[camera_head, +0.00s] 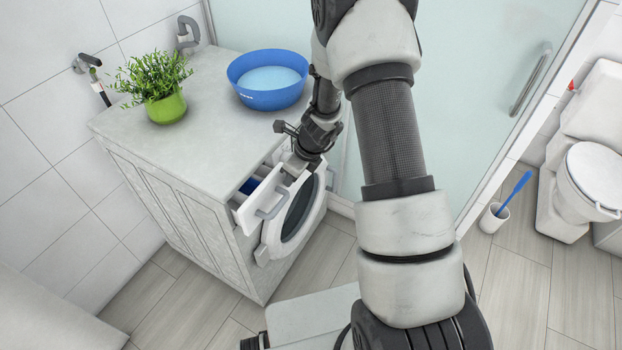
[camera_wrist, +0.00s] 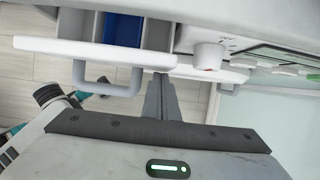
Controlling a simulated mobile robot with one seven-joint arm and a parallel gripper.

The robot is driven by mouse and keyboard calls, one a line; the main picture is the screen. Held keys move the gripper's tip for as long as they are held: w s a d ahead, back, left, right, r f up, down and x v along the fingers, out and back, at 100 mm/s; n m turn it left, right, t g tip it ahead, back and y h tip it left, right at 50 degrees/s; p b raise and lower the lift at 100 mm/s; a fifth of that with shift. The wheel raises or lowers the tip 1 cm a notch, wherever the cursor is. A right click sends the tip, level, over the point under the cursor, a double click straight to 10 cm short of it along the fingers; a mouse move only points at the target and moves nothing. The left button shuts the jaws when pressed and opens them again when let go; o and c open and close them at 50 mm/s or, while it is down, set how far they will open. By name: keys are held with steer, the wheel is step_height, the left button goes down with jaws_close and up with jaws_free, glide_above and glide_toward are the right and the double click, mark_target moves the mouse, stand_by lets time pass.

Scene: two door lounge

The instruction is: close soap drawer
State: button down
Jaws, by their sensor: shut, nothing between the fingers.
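The soap drawer (camera_head: 248,212) is pulled out of the white washing machine (camera_head: 308,212), at its upper left in the head view. Its white front has a grey loop handle (camera_head: 272,204), and a blue compartment shows inside. In the wrist view, the drawer front (camera_wrist: 60,48) spans the upper left, with its handle (camera_wrist: 107,86) below and the blue insert (camera_wrist: 123,30) behind. My gripper (camera_head: 292,168) is shut and empty. In the wrist view its fingertips (camera_wrist: 161,76) are at the drawer front's right end, right of the handle; I cannot tell whether they touch it.
A grey counter (camera_head: 205,125) above the machine bears a green potted plant (camera_head: 165,100) and a blue basin (camera_head: 268,80). A white knob (camera_wrist: 208,56) is right of the drawer. A glass panel (camera_head: 470,90) stands behind my arm. A toilet (camera_head: 585,180) and brush (camera_head: 495,217) are right.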

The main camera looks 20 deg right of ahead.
mark_target(274, 170)
steer(key=w+a+p, duration=0.2)
steer(key=w+a, duration=0.1)
steer(key=shift+w+a+r, duration=0.1)
steer(key=shift+w+a, duration=0.3)
steer(key=shift+a, duration=0.05)
